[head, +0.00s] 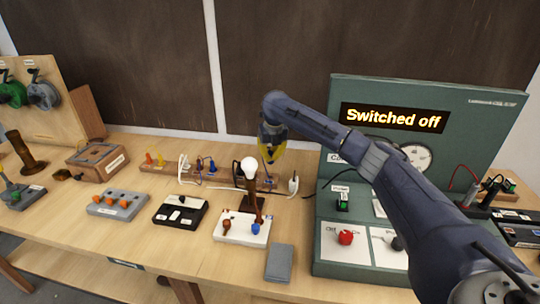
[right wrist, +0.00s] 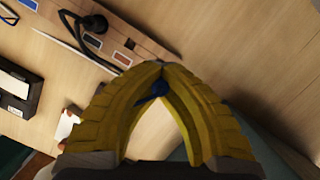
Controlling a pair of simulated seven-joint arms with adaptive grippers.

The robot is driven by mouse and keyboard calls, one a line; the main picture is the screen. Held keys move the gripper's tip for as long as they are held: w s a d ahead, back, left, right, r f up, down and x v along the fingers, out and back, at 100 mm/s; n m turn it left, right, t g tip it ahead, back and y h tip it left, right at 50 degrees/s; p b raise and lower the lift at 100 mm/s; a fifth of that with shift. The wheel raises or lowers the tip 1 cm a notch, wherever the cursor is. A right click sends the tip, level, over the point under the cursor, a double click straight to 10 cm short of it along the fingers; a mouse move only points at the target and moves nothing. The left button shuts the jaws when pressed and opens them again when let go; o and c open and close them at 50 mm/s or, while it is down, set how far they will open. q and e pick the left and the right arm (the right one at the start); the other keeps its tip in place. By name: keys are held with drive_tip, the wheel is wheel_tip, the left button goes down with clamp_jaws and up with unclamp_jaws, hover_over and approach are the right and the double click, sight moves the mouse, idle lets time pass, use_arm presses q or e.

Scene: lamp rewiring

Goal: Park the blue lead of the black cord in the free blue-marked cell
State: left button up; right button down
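My right gripper (head: 271,153) is over the wooden rail (head: 222,184) at the back of the bench. In the right wrist view its yellow fingers (right wrist: 160,70) meet at the tips. A small blue piece, seemingly the blue lead (right wrist: 152,92), shows between them, mostly hidden by the fingers. The black cord (right wrist: 93,22) lies by the rail (right wrist: 110,48), which bears a red mark and dark cells. A blue mark (right wrist: 30,4) shows at the rail's upper left; I cannot tell whether its cell is free. My left gripper is not in view.
A lamp with a white bulb (head: 249,165) stands close in front of the rail. A white plug (head: 293,183) is at the rail's right end. The green panel (head: 335,240) reading "Switched off" stands at the right. A grey block (head: 279,262) lies at the front.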

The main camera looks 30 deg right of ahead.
drive_tip(key=shift+f, duration=3.1)
drive_tip(key=shift+f, duration=0.6)
drive_tip(key=c, duration=1.5)
unclamp_jaws()
